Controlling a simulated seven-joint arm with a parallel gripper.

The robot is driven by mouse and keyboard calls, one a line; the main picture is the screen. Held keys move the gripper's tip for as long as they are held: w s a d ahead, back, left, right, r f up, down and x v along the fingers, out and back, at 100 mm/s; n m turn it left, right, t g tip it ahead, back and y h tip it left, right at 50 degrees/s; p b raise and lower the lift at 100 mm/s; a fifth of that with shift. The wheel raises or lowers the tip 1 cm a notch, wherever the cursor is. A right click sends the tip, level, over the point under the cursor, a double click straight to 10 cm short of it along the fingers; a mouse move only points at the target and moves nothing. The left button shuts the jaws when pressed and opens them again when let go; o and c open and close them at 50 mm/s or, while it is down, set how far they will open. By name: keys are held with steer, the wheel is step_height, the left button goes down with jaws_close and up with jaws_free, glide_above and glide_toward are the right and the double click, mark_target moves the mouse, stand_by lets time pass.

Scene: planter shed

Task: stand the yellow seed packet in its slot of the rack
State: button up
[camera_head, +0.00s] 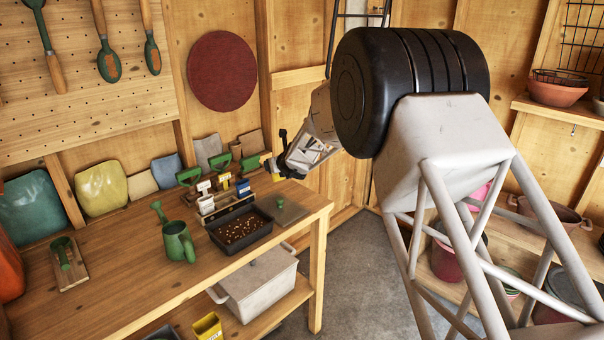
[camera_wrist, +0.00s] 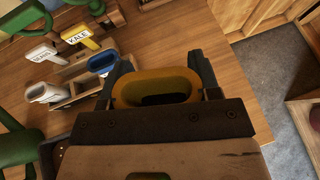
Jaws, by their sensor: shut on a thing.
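My gripper (camera_wrist: 158,84) is shut on a yellow thing (camera_wrist: 128,92) with an oval, hollow top, which I take for the yellow seed packet. Its lower part is hidden. In the head view my gripper (camera_head: 279,161) is above the table's right back end, right of the rack (camera_head: 222,209). In the wrist view the low wooden rack (camera_wrist: 85,97) is to the left of the gripper, apart from it.
A dark seed tray (camera_head: 240,229) and a green watering can (camera_head: 178,241) stand in front of the rack. Green-handled tools (camera_head: 188,177) and a yellow KALE tag (camera_wrist: 79,33) are close behind it.

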steer(key=s+a+f+n+y, duration=0.1)
steer(key=a, duration=0.5)
steer(key=s+a+n+y, duration=0.1)
steer(key=a, duration=0.6)
steer(key=s+a+f+g+y, duration=0.1)
steer(key=s+a, duration=0.1)
steer(key=a, duration=0.4)
steer(key=shift+a+f+n, duration=0.3)
steer(key=shift+a+n, duration=0.1)
steer(key=shift+f, duration=0.25)
steer(key=shift+f, duration=2.9)
steer(key=o, duration=1)
steer(key=shift+s+d, duration=0.2)
